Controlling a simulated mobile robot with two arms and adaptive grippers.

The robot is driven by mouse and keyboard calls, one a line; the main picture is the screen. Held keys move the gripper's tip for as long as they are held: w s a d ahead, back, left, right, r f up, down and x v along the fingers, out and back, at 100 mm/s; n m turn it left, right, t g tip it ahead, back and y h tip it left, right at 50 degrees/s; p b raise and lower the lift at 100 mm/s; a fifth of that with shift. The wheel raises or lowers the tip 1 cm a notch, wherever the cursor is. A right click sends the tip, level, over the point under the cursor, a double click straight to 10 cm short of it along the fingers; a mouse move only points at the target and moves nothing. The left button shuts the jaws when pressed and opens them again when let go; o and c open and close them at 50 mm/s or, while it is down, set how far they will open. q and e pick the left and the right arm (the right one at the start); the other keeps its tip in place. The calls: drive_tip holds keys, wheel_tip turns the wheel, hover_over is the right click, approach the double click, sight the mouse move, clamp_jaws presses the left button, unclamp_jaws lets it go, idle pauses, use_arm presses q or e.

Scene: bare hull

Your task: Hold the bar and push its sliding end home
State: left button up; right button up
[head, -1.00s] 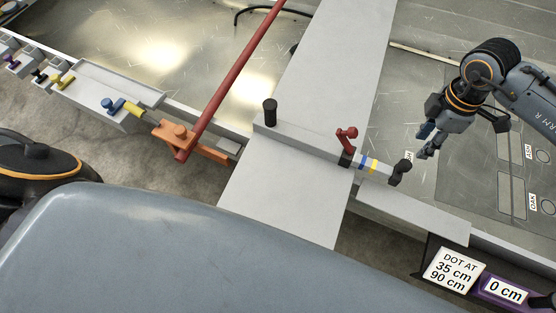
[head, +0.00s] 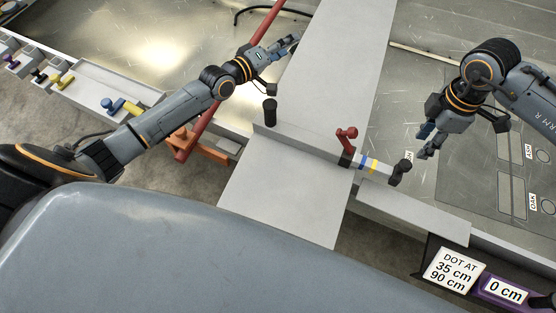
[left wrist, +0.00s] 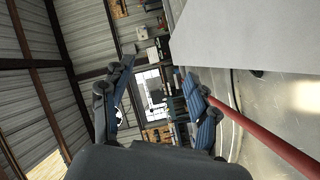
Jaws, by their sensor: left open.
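A pale grey bar (head: 310,147) lies along the front of a wide grey board. It has an upright black post (head: 270,112) at its left end and a red lever (head: 347,138) further right. Its right end piece (head: 371,165) has blue and yellow bands and a black knob (head: 400,172). My left gripper (head: 289,45) is open and empty, beyond the black post and apart from the bar. Its spread fingers also show in the left wrist view (left wrist: 158,73). My right gripper (head: 428,144) hangs beyond the black knob, apart from it; its opening is unclear.
A long red pole (head: 212,115) rises from an orange bracket (head: 216,150) close by my left arm. Coloured toggles (head: 63,80) line the left edge. A sign (head: 453,271) and a purple "0 cm" holder (head: 505,290) stand at lower right. The wide board (head: 290,200) is clear.

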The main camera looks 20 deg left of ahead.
use_arm(q)
drive_tip(key=s+d+n+t+y, duration=0.2)
drive_tip(key=s+d+n+t, duration=0.15)
drive_tip(key=d+n, duration=0.8)
drive_tip(key=n+g+y, duration=0.4)
drive_tip(key=n+y, duration=1)
drive_tip(key=n, duration=0.9)
approach(271, 125)
drive_tip(key=shift+s+d+r, duration=0.15)
drive_tip(key=shift+s+d, duration=0.4)
drive_tip(key=shift+d, duration=0.1)
drive_tip(key=shift+s+a, duration=0.1)
drive_tip(key=x, duration=1.3)
drive_tip(key=shift+a+f, duration=0.2)
